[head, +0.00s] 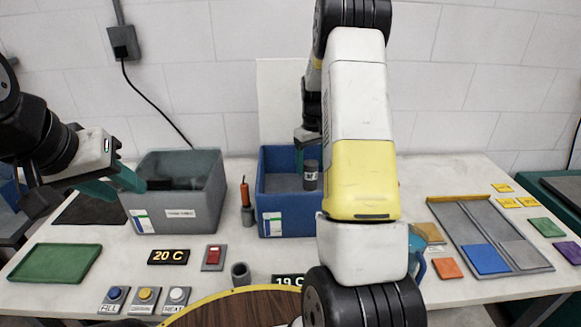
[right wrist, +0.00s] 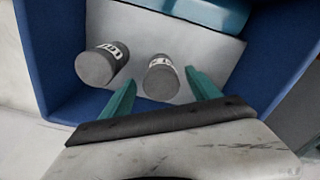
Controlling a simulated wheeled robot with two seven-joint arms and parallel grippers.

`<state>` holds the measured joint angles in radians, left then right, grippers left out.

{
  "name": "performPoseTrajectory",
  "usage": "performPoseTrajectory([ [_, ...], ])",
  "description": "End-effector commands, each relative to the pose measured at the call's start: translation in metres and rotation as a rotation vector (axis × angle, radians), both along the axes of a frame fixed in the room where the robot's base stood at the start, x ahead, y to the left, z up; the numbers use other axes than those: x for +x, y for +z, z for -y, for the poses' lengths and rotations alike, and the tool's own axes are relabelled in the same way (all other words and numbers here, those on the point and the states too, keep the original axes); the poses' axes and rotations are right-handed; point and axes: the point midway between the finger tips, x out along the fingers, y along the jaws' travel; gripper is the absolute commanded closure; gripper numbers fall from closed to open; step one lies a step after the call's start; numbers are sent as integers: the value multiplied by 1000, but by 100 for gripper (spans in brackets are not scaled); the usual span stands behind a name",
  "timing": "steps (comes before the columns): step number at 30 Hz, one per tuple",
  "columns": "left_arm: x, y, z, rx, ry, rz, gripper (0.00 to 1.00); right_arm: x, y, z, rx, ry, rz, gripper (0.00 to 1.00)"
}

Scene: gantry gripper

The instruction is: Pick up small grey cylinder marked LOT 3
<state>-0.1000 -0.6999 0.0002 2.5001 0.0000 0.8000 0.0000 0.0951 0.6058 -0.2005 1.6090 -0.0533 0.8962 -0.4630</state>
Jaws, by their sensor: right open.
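Two small dark grey cylinders with white labels stand in the blue bin (head: 270,220) in the right wrist view: a left one (right wrist: 95,69) and a middle one (right wrist: 160,83). The label marks are too small to read, so I cannot tell which is LOT 3. One grey cylinder (head: 311,170) shows in the bin in the head view. My right gripper (right wrist: 160,80) is open, its teal fingertips on either side of the middle cylinder; contact is not visible. In the head view my right arm partly hides it. My left gripper (head: 113,184) is open and empty beside the grey bin.
The grey bin (head: 195,210) stands left of the blue bin, with an orange-handled tool (head: 246,195) between them. Buttons (head: 145,296) and a green tray (head: 55,263) lie front left; a divided tray (head: 490,235) lies right.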

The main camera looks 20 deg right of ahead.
Motion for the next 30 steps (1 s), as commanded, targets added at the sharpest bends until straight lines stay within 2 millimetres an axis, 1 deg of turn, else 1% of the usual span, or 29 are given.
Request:
performPoseTrajectory([
  [9,0,0,0,0,0,0,64,0,-45,-2,1,0,-2,29],
  [12,0,0,0,0,0,0,64,0,-55,-2,0,1,-1,29],
  [15,0,0,0,0,0,0,64,1,-58,-2,0,0,0,29],
  [20,0,0,0,0,0,0,64,1,-58,-2,0,0,1,29],
  [21,0,0,0,0,0,0,64,1,-58,-2,0,0,1,33],
  [23,0,0,0,0,0,0,64,1,-58,-2,0,0,1,45],
  [24,0,0,0,0,0,0,64,1,-58,-2,0,0,1,53],
  [26,0,0,0,0,0,0,64,1,-58,-2,0,0,1,65],
  [30,0,0,0,0,0,0,64,1,-58,-2,0,0,1,92],
])
